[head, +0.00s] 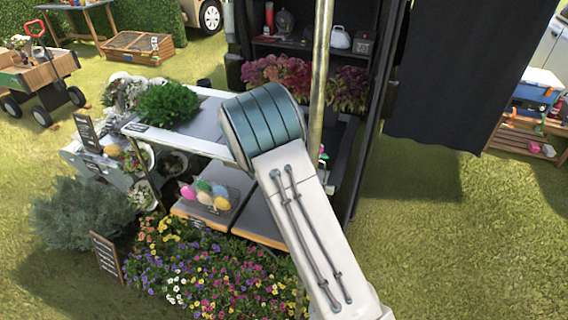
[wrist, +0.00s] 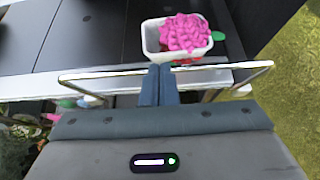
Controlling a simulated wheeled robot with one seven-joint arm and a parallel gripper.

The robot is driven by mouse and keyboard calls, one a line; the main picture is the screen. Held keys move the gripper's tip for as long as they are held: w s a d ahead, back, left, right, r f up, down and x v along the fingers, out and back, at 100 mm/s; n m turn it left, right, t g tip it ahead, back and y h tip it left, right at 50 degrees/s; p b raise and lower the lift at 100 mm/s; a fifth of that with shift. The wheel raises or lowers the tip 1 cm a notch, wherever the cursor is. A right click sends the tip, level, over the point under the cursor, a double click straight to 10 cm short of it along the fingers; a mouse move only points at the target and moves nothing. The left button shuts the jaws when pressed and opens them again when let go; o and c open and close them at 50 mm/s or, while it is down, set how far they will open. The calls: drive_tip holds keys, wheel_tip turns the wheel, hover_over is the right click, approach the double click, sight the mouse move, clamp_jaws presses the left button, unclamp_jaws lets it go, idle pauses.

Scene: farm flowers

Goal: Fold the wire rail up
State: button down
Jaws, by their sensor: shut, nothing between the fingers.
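The wire rail (wrist: 105,73) is a thin shiny metal bar running across the wrist view, with bent ends and short legs reaching down to a pale shelf edge (wrist: 215,78). My gripper (wrist: 160,68) has its two blue-grey fingers together, with nothing between them. In the head view my arm covers the area around the gripper, and I cannot make out the rail there.
A white planter (wrist: 152,42) with pink flowers (wrist: 185,32) stands just beyond the fingertips. Dark panels (wrist: 85,40) lie to its left, and grass is at right. In the head view, a flower stand (head: 205,147), a pole (head: 320,60) and a dark curtain (head: 450,75) surround my arm.

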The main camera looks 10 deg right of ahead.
drive_tip(key=w+d+b, duration=0.1)
drive_tip(key=w+d, duration=0.2)
drive_tip(key=w, duration=0.2)
drive_tip(key=shift+w+d+r, duration=0.3)
drive_tip(key=shift+w+r, duration=0.05)
drive_tip(key=shift+r, duration=0.05)
idle(0.3)
drive_tip(key=v, duration=0.5)
drive_tip(key=shift+w+a, duration=0.1)
drive_tip(key=shift+a, duration=0.1)
drive_tip(key=s+a+r, duration=0.1)
drive_tip(key=s+r, duration=0.2)
drive_tip(key=r, duration=0.5)
drive_tip(key=shift+a, duration=0.2)
